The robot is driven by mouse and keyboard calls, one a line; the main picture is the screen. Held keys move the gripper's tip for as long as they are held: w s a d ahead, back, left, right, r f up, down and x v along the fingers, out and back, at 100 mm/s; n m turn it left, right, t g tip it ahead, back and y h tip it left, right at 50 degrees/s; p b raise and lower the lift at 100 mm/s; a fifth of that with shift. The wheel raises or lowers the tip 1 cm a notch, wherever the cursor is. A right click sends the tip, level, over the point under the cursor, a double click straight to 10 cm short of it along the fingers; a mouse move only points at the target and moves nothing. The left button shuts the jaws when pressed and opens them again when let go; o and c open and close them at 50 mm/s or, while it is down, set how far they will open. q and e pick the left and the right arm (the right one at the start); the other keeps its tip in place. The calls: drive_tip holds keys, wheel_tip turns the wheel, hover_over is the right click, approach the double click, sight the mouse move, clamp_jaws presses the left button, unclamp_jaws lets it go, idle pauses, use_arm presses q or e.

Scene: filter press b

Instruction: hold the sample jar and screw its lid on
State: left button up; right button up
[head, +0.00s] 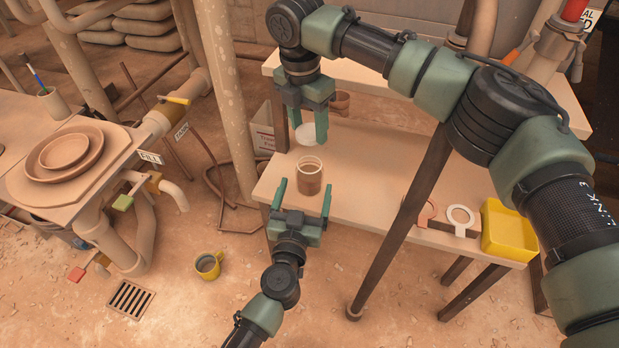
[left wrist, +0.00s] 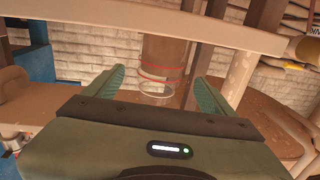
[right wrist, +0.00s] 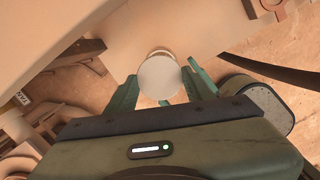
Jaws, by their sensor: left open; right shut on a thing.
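The sample jar (head: 310,177), clear with brown contents, stands upright on the bench near its left end. My left gripper (head: 304,198) is open at the near side of the jar, with its fingers pointing toward it. In the left wrist view the jar (left wrist: 162,62) shows ahead, between the two fingers, with red lines around it. In the right wrist view the lid (right wrist: 159,77) sits between the fingertips.
On the bench's right end are a yellow bin (head: 508,232), a white ring tool (head: 460,218) and a red ring tool (head: 427,212). A pipe post (head: 230,90) rises left of the bench.

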sight(307, 184)
use_arm(q)
drive_tip(key=shift+w+d, duration=0.25)
drive_tip(key=shift+w, duration=1)
drive_tip(key=shift+w+d, duration=0.25)
drive_tip(key=shift+w, duration=0.95)
clamp_jaws()
use_arm(e)
drive_tip(key=shift+f, duration=2.45)
